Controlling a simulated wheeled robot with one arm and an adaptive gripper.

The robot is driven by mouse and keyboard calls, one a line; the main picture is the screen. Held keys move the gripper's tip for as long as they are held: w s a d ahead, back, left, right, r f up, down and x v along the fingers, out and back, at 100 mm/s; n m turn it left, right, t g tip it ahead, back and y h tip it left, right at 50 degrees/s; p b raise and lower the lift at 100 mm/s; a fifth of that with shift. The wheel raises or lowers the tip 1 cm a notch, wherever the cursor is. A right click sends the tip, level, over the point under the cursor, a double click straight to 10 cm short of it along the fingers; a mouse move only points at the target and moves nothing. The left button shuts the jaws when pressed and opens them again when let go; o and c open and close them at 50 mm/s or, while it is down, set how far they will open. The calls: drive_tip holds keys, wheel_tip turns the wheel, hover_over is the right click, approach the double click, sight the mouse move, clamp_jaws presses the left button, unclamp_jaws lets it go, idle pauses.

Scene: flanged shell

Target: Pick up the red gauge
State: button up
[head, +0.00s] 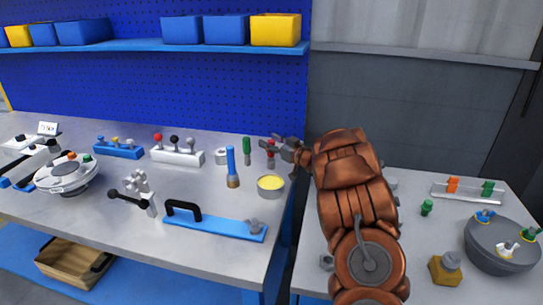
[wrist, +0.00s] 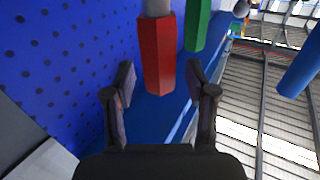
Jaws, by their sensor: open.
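The red gauge (head: 270,147) stands on the left bench near its right end, partly hidden by my gripper (head: 287,151) in the head view. In the wrist view the red gauge (wrist: 157,55) is a six-sided red bar with a grey part at the top of the picture. My gripper (wrist: 160,78) is open, and the red end shows between its two fingertips. I see a gap on both sides, with no clear contact.
A green gauge (head: 247,150) stands close to the left of the red one; it also shows in the wrist view (wrist: 196,25). A blue-handled tool (head: 231,164) and a yellow-topped round tin (head: 270,186) stand nearby. A blue pegboard (head: 225,95) rises behind.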

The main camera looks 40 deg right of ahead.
clamp_jaws()
idle(0.3)
idle(0.4)
